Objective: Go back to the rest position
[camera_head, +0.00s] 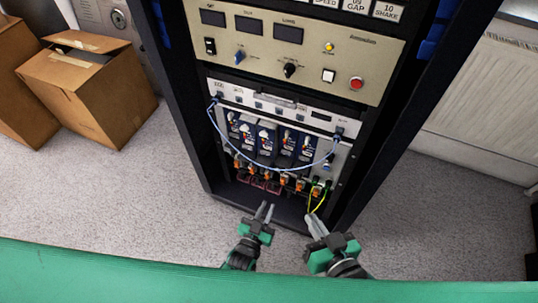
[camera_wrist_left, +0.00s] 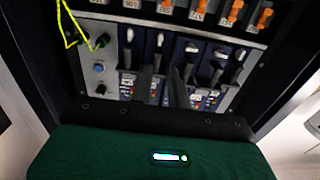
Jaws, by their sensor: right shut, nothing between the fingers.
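My left gripper (camera_head: 266,210) is low in front of the rack in the head view. Its two dark fingers stand a little apart with nothing between them; they also show apart in the left wrist view (camera_wrist_left: 161,84). My right gripper (camera_head: 313,222) is to its right, with its fingers together and empty, below the yellow-green cable (camera_head: 318,198). The black equipment rack (camera_head: 195,125) stands in front of both grippers. Neither gripper visibly holds anything.
The rack has a beige control panel (camera_head: 255,52) and, lower, blue modules with orange connectors. A blue cable (camera_head: 272,169) loops across its front. Cardboard boxes (camera_head: 98,95) stand at left and a white radiator (camera_head: 485,95) at right. Grey floor (camera_head: 150,190) beside the rack is clear.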

